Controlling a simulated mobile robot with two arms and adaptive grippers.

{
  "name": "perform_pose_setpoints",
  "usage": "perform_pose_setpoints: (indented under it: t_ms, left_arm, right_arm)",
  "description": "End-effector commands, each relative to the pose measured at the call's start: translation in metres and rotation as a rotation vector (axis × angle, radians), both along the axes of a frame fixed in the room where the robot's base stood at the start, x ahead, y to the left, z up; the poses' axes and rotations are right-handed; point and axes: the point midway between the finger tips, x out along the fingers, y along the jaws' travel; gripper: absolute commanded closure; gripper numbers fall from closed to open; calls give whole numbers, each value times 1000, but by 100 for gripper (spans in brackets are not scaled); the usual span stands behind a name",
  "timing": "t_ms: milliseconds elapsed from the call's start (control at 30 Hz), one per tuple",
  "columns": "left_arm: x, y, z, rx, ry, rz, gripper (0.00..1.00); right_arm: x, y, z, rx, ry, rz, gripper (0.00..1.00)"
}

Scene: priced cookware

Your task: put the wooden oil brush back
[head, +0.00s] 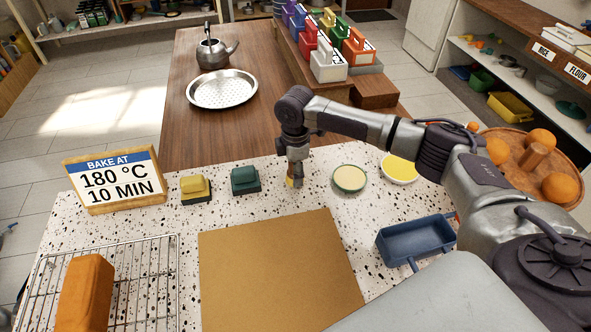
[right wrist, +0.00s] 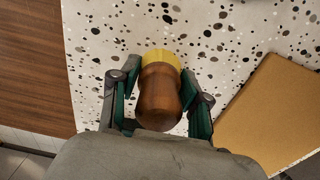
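The wooden oil brush (right wrist: 160,95) stands between the fingers of my right gripper (right wrist: 160,88) in the right wrist view. Its rounded brown handle points toward the camera, and its yellow end is at the far side, over the speckled counter. The green finger pads close in on both sides of the handle. In the head view my right gripper (head: 294,180) points down at the counter's back part, with a bit of the brush (head: 290,182) showing at its tips. I cannot tell whether the brush touches the counter. My left gripper is not in view.
A green-rimmed round dish (head: 349,179), a yellow-filled bowl (head: 400,168) and a blue tray (head: 417,240) lie to the right. Yellow (head: 195,187) and green (head: 245,180) blocks stand left. A brown board (head: 280,270) lies in front. A rack (head: 145,290) holds a loaf.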

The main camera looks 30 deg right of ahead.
Motion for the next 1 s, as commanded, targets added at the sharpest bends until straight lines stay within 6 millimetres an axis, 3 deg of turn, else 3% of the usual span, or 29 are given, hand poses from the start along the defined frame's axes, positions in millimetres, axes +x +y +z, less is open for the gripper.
perform_pose_setpoints:
  t_ms: [33,167,567,1000]
  left_arm:
    - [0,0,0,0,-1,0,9]
    - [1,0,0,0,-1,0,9]
    - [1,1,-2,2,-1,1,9]
    - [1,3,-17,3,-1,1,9]
  right_arm:
    - [0,0,0,0,0,0,47]
    - [0,0,0,0,0,0,29]
    - [1,0,8,1,-2,0,29]
    - [1,1,94,2,-5,0,29]
